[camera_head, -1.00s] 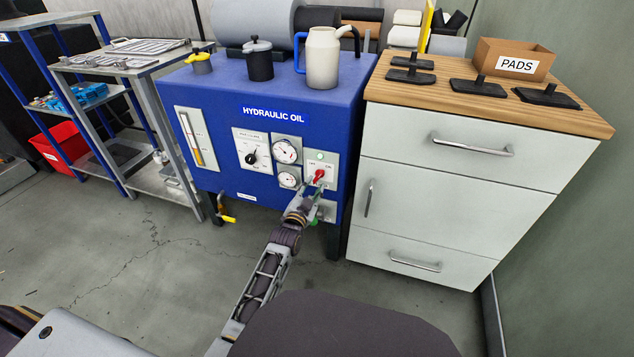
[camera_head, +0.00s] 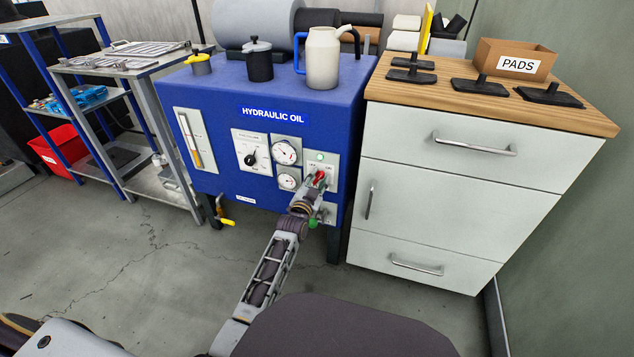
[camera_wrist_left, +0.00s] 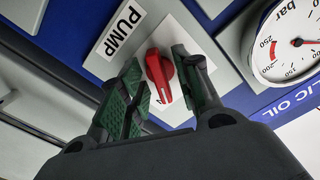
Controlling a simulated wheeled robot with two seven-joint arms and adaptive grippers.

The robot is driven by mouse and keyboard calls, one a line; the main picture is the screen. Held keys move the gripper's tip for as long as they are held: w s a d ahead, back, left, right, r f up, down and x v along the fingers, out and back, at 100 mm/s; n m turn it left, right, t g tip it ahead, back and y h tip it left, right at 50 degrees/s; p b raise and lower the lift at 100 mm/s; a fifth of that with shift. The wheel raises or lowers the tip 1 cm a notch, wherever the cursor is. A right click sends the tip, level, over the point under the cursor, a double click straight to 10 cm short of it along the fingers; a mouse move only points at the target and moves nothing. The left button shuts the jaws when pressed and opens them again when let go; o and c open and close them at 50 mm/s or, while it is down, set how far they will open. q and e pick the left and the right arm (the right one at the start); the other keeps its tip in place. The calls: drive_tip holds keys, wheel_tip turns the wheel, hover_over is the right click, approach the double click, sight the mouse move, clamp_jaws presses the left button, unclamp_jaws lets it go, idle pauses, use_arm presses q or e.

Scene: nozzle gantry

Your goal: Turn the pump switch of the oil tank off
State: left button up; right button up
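The blue hydraulic oil tank (camera_head: 225,185) stands ahead, with the red pump switch (camera_head: 320,178) on a pale panel at its front right. A green lamp (camera_head: 320,156) shows above the switch. My left gripper (camera_head: 314,185) is at this panel and partly covers the switch in the head view. In the left wrist view, the red knob (camera_wrist_left: 160,76) sits between the two green-padded fingers (camera_wrist_left: 162,88), beside the PUMP label (camera_wrist_left: 121,30). The fingers are apart, one on each side of the knob; firm contact on both sides cannot be made out. My right gripper is not in view.
Two gauges (camera_head: 286,152) and a selector dial (camera_head: 251,158) are left of the switch panel. A yellow-handled valve (camera_head: 226,221) sticks out low on the tank. A white drawer cabinet (camera_head: 455,190) stands close on the right. Open floor (camera_head: 130,270) lies at the front left.

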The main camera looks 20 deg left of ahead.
use_arm(q)
clamp_jaws()
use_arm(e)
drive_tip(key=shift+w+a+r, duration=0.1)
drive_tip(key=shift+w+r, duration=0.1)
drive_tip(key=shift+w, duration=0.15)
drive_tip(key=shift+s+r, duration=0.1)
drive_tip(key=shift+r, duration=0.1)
use_arm(q)
drive_tip(key=shift+n+p, duration=0.5)
drive_tip(key=shift+p, duration=0.15)
drive_tip(key=n+p, duration=0.6)
drive_tip(key=n, duration=0.1)
drive_tip(key=shift+n, duration=0.4)
drive_tip(key=shift+n+p, duration=0.4)
drive_tip(key=shift+n, duration=1.2)
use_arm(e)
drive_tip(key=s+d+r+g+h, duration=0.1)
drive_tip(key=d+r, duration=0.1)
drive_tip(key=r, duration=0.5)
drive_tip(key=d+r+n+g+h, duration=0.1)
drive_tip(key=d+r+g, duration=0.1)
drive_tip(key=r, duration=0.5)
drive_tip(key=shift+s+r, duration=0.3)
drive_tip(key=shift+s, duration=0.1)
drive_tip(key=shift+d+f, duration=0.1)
